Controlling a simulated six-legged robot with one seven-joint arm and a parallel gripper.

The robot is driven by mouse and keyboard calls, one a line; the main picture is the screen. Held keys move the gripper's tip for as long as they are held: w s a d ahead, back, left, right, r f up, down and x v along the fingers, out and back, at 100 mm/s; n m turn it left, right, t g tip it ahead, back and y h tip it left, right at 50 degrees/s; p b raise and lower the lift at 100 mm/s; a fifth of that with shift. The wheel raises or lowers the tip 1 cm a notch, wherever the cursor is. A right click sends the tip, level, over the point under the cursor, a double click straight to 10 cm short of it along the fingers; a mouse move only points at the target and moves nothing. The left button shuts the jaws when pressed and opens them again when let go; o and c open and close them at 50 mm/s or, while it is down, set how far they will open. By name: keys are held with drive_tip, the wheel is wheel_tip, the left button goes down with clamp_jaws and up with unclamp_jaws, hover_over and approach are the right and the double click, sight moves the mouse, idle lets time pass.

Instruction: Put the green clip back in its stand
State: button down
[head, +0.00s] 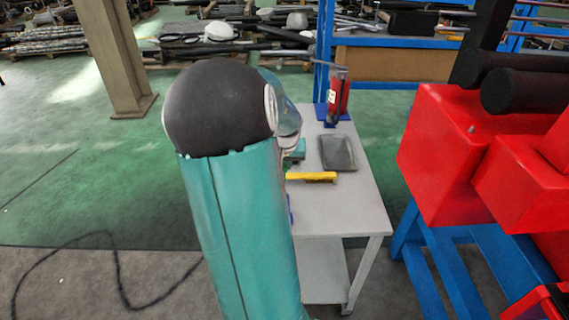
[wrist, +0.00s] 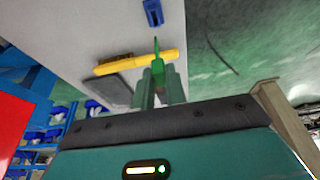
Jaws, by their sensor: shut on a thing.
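My gripper (wrist: 157,78) is shut on the green clip (wrist: 156,51), which sticks out beyond the fingertips in the wrist view. A small blue block (wrist: 153,12), which looks like the stand, sits on the white table at the top of the wrist view, apart from the clip. In the head view my own arm hides most of the gripper and the clip. Only a sliver of blue shows beside the arm there, too little to be sure of.
A yellow-handled brush (head: 311,177) and a grey tray (head: 338,153) lie on the white table (head: 345,212). A red bottle-like thing (head: 338,92) stands at its far end. Large red blocks (head: 450,150) on a blue frame stand to the right. The table's near right part is clear.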

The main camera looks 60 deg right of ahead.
drive_tip(key=shift+a+f, duration=0.1)
drive_tip(key=shift+f, duration=2.8)
drive_tip(key=shift+f, duration=0.1)
drive_tip(key=shift+f, duration=1.4)
drive_tip(key=c, duration=1.3)
unclamp_jaws()
drive_tip(key=shift+c, duration=0.2)
drive_tip(key=shift+r, duration=0.1)
drive_tip(key=shift+v, duration=2.4)
drive_tip(key=shift+r, duration=0.1)
